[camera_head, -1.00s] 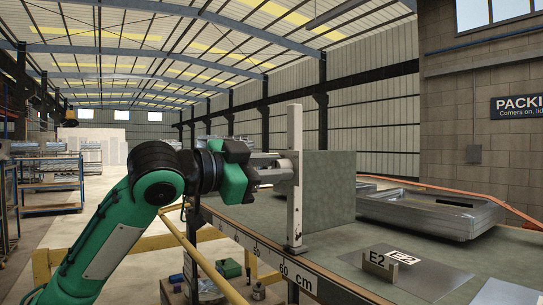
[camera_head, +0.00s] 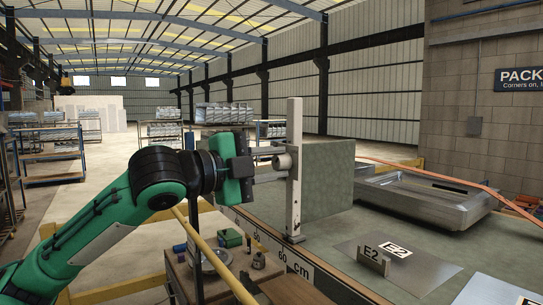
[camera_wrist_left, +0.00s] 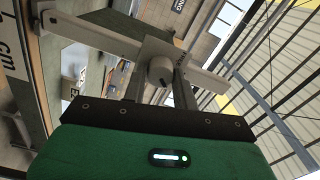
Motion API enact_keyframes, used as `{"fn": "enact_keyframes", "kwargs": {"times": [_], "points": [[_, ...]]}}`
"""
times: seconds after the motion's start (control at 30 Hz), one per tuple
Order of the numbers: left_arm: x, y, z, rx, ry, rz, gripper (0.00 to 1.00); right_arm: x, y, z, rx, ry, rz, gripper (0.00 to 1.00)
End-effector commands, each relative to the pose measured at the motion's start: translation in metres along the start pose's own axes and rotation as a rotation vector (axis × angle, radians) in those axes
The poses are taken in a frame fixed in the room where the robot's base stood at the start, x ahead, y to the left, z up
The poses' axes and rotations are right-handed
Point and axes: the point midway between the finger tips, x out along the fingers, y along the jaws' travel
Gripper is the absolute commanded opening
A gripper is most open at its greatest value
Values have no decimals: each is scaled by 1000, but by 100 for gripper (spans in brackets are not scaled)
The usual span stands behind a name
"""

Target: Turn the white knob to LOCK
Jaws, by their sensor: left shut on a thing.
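The white knob (camera_head: 282,162) is on the side of a pale upright post (camera_head: 295,205) at the table's edge. My left gripper (camera_head: 284,162) reaches it from the left, its two fingers above and below the knob, shut on it. A small dark mark shows on the knob's face. My right gripper is not in view.
A grey-green block (camera_head: 325,180) stands right behind the post. A metal sink (camera_head: 420,198) lies farther right on the table. A yellow rail (camera_head: 215,262) and small bench with tools are below my arm.

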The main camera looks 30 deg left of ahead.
Motion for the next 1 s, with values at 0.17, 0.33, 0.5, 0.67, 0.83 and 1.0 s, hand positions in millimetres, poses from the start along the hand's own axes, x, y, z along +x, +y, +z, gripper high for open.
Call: {"fn": "enact_keyframes", "kwargs": {"times": [0.17,0.33,0.5,0.67,0.83,1.0], "points": [[0,0,0,37,0,1,6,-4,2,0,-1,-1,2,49],[0,0,0,48,0,0,6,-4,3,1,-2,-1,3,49],[0,1,0,48,0,0,6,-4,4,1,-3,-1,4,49],[0,1,0,47,0,1,34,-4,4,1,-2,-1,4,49],[0,1,0,47,0,0,50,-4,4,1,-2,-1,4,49],[0,0,0,46,0,0,50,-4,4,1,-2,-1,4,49]]}}
